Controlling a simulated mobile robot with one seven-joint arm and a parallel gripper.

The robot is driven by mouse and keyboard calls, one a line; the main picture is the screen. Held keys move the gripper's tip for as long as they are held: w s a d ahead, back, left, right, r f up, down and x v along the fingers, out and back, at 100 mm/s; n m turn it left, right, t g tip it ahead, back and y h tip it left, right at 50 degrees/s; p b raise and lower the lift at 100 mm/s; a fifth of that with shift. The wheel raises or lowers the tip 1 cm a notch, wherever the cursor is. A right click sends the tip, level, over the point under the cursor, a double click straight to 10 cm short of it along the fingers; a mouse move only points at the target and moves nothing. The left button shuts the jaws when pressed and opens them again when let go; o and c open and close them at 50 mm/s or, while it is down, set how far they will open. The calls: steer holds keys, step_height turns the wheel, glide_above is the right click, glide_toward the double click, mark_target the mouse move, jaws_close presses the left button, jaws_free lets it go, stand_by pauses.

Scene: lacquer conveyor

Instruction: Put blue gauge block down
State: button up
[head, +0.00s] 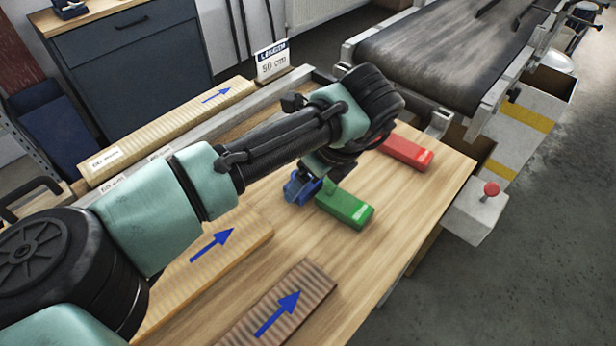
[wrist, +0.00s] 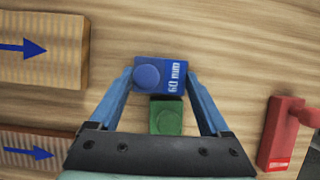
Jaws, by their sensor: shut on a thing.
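The blue gauge block (wrist: 175,76) has a round knob and "60 mm" in white on its top. My gripper (wrist: 160,80) is shut on it, with one blue finger at each side. In the head view my gripper (head: 302,188) is low over the wooden table, beside the green block (head: 348,208), and the blue block cannot be told clearly from the blue fingers. The green block also shows in the wrist view (wrist: 166,118), partly hidden between the fingers, just below the blue block. Whether the blue block touches the table I cannot tell.
A red block (head: 406,152) lies on the table (head: 420,195), right of the green one. Ribbed boards with blue arrows (head: 285,300) lie at left and front. A conveyor (head: 440,60) and red-button box (head: 478,212) lie beyond.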

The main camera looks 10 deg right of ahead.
steer(key=o, duration=1.4)
steer(key=shift+f, duration=0.1)
steer(key=p+v, duration=0.1)
steer(key=v, duration=1.1)
steer(key=shift+w+r, duration=0.1)
steer(key=shift+r, duration=0.1)
